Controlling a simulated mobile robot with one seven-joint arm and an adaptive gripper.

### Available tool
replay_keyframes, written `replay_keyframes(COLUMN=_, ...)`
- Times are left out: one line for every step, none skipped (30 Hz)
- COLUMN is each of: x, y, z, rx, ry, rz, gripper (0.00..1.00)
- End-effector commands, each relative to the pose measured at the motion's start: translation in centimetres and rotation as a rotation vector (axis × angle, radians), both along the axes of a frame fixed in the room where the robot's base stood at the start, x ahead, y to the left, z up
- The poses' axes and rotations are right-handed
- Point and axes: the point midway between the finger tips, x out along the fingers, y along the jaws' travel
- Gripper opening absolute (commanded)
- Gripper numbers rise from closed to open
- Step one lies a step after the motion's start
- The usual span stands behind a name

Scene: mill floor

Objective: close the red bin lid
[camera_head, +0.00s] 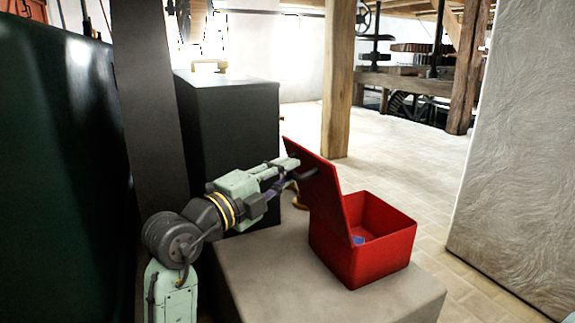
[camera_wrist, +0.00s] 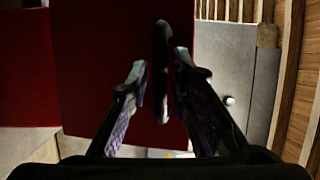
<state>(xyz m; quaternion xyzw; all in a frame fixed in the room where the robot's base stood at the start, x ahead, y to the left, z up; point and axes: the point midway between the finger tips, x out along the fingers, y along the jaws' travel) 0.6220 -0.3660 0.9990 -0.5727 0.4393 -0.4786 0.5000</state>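The red bin (camera_head: 385,250) stands on a grey block, with a small blue thing (camera_head: 358,241) partly visible inside. Its red lid (camera_head: 318,196) is raised steeply, leaning a little left, so the bin is open. A dark handle (camera_wrist: 161,60) is on the lid's outer face; it shows small in the head view (camera_head: 304,174). My gripper (camera_head: 290,170) is at the lid's outer side, by the handle. In the wrist view my gripper (camera_wrist: 162,78) has a finger on each side of the handle. A gap shows at the left finger; contact at the right finger is unclear.
The grey block (camera_head: 290,285) has bare top left of and in front of the bin. A dark cabinet (camera_head: 232,125) stands behind my arm, and a dark green body (camera_head: 60,170) fills the left. A wooden post (camera_head: 338,80) and pale wall (camera_head: 520,150) stand beyond.

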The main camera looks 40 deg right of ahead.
Motion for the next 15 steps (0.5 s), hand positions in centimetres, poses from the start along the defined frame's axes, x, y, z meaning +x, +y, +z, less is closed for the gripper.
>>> replay_keyframes(x=0.07, y=-0.61, z=0.22, rx=0.000, ry=0.001, rz=-0.001, gripper=0.20)
replay_keyframes(x=0.13, y=-0.84, z=0.23, rx=-0.001, ry=0.000, rz=0.000, gripper=0.20)
replay_keyframes(x=0.17, y=-1.10, z=0.23, rx=-0.001, ry=0.000, rz=0.000, gripper=0.20)
replay_keyframes(x=0.19, y=-1.26, z=0.23, rx=0.000, ry=0.000, rz=0.000, gripper=0.20)
replay_keyframes(x=0.20, y=-1.38, z=0.22, rx=0.000, ry=0.000, rz=0.000, gripper=0.20)
replay_keyframes(x=0.23, y=-1.50, z=0.21, rx=0.000, ry=0.000, rz=0.000, gripper=0.20)
replay_keyframes(x=0.24, y=-1.56, z=0.19, rx=0.000, ry=0.000, rz=0.001, gripper=0.20)
replay_keyframes(x=0.25, y=-1.59, z=0.19, rx=0.000, ry=0.000, rz=0.001, gripper=0.20)
replay_keyframes(x=0.26, y=-1.60, z=0.17, rx=0.000, ry=0.000, rz=0.001, gripper=0.20)
replay_keyframes(x=0.26, y=-1.60, z=0.17, rx=0.000, ry=0.000, rz=0.001, gripper=0.20)
replay_keyframes(x=0.27, y=-1.59, z=0.16, rx=0.000, ry=0.000, rz=0.001, gripper=0.20)
replay_keyframes(x=0.26, y=-1.58, z=0.16, rx=-0.001, ry=0.000, rz=0.001, gripper=0.20)
replay_keyframes(x=0.27, y=-1.57, z=0.16, rx=-0.001, ry=0.000, rz=0.001, gripper=0.20)
replay_keyframes(x=0.27, y=-1.57, z=0.16, rx=-0.001, ry=0.000, rz=0.001, gripper=0.20)
replay_keyframes(x=0.27, y=-1.56, z=0.16, rx=-0.001, ry=0.000, rz=0.001, gripper=0.17)
